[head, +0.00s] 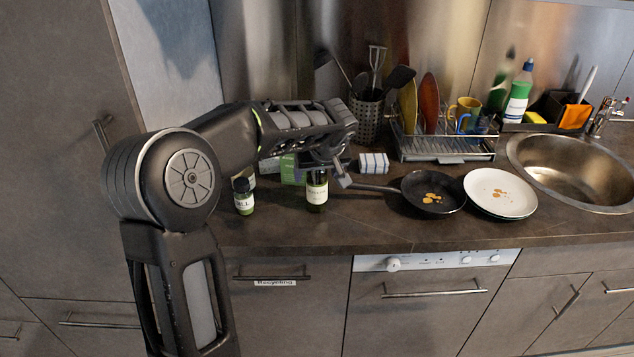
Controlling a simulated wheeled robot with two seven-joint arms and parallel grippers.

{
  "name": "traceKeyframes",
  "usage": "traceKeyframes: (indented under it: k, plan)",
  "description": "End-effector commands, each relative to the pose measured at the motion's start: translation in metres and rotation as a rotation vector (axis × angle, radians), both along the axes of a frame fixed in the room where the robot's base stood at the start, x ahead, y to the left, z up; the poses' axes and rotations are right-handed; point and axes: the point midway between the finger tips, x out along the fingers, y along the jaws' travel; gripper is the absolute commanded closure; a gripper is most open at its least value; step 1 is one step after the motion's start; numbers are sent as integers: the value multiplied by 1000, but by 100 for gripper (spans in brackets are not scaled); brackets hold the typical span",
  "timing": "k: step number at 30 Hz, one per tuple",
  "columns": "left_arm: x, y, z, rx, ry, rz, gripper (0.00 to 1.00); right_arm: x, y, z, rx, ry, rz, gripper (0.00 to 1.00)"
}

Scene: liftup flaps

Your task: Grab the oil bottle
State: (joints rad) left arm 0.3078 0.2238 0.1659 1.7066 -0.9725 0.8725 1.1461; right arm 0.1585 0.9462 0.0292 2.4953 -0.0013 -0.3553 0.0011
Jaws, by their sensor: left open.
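The oil bottle (317,194) stands upright on the counter, a dark green bottle with a pale label. Its upper part is hidden behind my left gripper. My left gripper (337,181) reaches in from the left and is above and around the bottle's upper part, with a finger showing on its right side. The gripper is open. I cannot tell whether a finger touches the bottle. My right gripper is not in view.
A small labelled jar (243,196) stands left of the bottle. A frying pan (433,191) with its handle toward the bottle and a white plate (500,193) are to the right. A utensil holder (367,110) and dish rack (445,147) stand behind. The front counter strip is clear.

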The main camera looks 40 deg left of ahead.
Motion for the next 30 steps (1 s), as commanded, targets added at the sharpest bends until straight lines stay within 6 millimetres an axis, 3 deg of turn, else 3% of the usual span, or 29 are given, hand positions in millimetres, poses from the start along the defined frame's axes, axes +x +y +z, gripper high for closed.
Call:
traceKeyframes:
  k: [12, 30]
  plan:
    - [0, 0, 0, 0, 0, 0, 29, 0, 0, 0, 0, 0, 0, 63]
    - [0, 0, 0, 0, 0, 0, 78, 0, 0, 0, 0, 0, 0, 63]
